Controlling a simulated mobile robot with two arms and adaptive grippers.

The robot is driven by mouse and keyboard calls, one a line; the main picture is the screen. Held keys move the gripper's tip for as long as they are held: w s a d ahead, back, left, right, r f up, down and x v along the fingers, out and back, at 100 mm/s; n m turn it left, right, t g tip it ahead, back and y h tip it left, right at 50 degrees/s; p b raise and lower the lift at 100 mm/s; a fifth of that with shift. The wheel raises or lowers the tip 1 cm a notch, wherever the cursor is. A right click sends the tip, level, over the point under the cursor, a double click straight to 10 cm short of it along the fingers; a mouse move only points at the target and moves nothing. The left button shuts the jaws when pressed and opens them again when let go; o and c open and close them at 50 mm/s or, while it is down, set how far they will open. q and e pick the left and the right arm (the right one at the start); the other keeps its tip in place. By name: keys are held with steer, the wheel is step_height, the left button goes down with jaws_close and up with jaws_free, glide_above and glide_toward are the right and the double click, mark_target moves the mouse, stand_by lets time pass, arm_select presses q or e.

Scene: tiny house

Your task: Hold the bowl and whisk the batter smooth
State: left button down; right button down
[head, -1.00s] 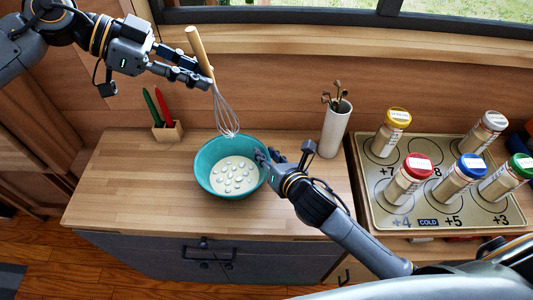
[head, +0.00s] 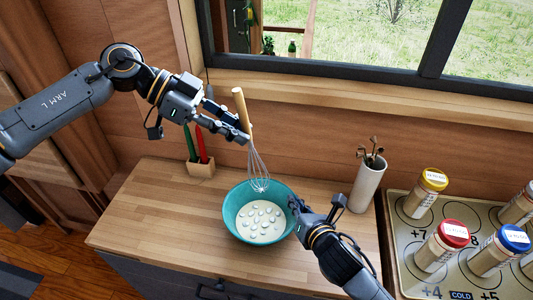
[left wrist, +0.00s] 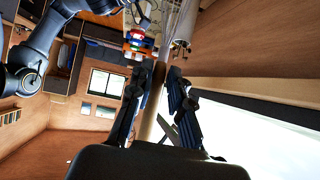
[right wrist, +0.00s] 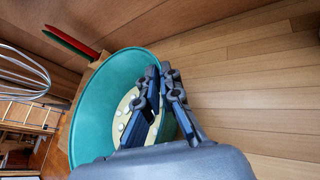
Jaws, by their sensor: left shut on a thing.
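A teal bowl (head: 232,226) with pale, lumpy batter (head: 260,222) sits upright on the wooden counter. My left gripper (head: 243,134) is shut on the whisk's wooden handle (head: 240,105), which also shows in the left wrist view (left wrist: 150,105). The whisk's wires (head: 258,168) hang down, their lower end overlapping the bowl's back rim in the head view and seemingly above the batter. My right gripper (head: 294,203) is at the bowl's right rim. In the right wrist view its fingers (right wrist: 162,72) are close together at the rim; whether they clamp it is unclear.
A wooden holder (head: 201,169) with a green and a red utensil stands behind the bowl at left. A white vase (head: 367,185) stands at right. A tray (head: 398,232) with several capped jars lies further right. The counter left of the bowl (head: 165,215) is clear.

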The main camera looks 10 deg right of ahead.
arm_select(q)
step_height(320, 180, down, 15)
steer(key=shift+a, duration=0.15)
stand_by(1.4)
steer(key=shift+w+a, duration=0.1)
